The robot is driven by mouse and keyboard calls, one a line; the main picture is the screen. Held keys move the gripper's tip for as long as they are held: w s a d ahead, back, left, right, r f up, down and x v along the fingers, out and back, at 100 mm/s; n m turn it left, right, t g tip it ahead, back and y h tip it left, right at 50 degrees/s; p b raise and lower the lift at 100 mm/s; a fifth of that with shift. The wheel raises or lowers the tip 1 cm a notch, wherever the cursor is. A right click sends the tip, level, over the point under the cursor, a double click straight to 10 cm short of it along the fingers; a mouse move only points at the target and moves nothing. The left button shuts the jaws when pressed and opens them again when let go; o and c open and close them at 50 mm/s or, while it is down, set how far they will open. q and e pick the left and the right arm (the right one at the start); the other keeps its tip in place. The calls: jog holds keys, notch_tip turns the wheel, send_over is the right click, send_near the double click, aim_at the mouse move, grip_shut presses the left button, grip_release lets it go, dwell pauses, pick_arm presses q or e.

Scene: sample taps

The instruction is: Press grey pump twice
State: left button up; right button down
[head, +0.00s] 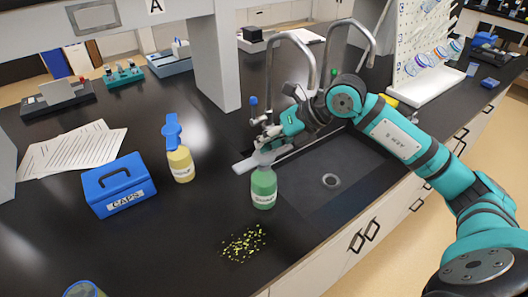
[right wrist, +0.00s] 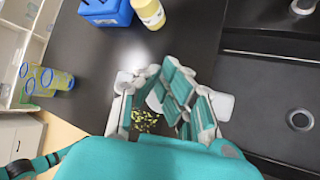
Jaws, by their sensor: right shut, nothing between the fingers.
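The green bottle (head: 264,190) stands upright on the black counter beside the sink, with a white label on its front. Its grey pump (head: 263,157) is on top. My right gripper (head: 264,140) is just above the pump, shut and empty; I cannot tell whether it touches the pump. In the right wrist view the teal and white fingers (right wrist: 168,102) fill the middle, and I cannot make out the green bottle there. My left gripper is not in view.
A yellow bottle with a blue top (head: 180,160) and a blue CAPS box (head: 120,187) stand left. Yellow-green bits (head: 243,243) lie in front. The sink (head: 325,185) is right, with tall taps (head: 310,65) behind. Papers (head: 70,150) lie far left.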

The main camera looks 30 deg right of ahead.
jog(key=shift+f, duration=0.35)
dwell(0.3)
jog(key=shift+r+p, duration=0.7)
jog(key=shift+r, duration=0.65)
notch_tip(320, 180, up, 5)
jog(key=p, duration=0.3)
jog(key=shift+w, duration=0.1)
dwell(1.5)
